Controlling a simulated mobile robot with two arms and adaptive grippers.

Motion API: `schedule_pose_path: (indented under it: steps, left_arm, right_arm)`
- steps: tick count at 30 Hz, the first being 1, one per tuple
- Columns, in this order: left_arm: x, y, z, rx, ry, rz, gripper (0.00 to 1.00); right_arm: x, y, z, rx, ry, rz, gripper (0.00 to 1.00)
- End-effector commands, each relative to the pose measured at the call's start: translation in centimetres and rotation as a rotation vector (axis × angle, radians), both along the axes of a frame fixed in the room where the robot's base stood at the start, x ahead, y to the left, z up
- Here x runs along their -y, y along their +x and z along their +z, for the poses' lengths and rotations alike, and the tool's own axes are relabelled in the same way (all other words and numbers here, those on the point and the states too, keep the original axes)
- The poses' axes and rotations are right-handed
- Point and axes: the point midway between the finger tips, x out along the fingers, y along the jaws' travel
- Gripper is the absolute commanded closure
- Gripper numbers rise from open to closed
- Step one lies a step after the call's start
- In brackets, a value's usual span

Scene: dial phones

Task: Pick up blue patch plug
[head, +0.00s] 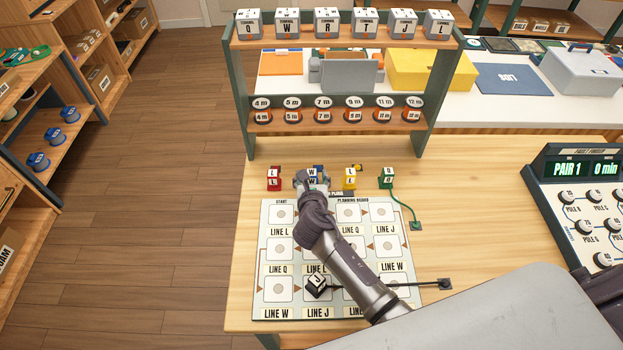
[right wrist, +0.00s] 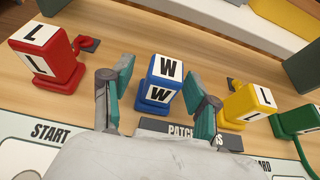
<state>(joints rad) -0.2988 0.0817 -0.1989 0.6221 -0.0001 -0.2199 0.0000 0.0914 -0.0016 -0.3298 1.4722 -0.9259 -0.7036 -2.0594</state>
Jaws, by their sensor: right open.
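The blue patch plug (head: 316,170), marked W, stands upright on the wooden table behind the planning board (head: 262,214). In the right wrist view, the blue plug (right wrist: 163,82) stands between the two teal-padded fingers of my right gripper (right wrist: 160,108). The fingers are open, with a visible gap on each side of the plug. In the head view my right gripper (head: 312,184) is over the plug and partly hides it. My left gripper is not in view.
A red plug (head: 274,178) stands left of the blue one, a yellow plug (head: 349,179) and a green plug (head: 387,177) to its right. A black plug (head: 318,284) sits on the board. A shelf rack (head: 240,100) stands behind; a console (head: 560,180) is at right.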

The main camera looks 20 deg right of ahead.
Motion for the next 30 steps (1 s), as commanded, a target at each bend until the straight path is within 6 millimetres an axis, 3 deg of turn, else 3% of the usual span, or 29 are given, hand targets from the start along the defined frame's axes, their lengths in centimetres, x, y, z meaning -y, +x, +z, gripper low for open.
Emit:
schedule_pose_path:
  steps: [7, 18, 30]
  left_arm:
    - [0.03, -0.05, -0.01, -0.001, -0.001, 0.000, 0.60]
    - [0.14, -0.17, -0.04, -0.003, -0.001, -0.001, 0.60]
    - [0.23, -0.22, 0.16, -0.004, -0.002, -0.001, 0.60]
  right_arm:
    - [0.05, 0.17, -0.04, 0.000, 0.001, 0.000, 0.41]
    - [0.04, 0.14, -0.05, 0.000, 0.000, 0.000, 1.00]
    - [0.05, 0.18, 0.73, 0.003, -0.001, 0.000, 1.00]
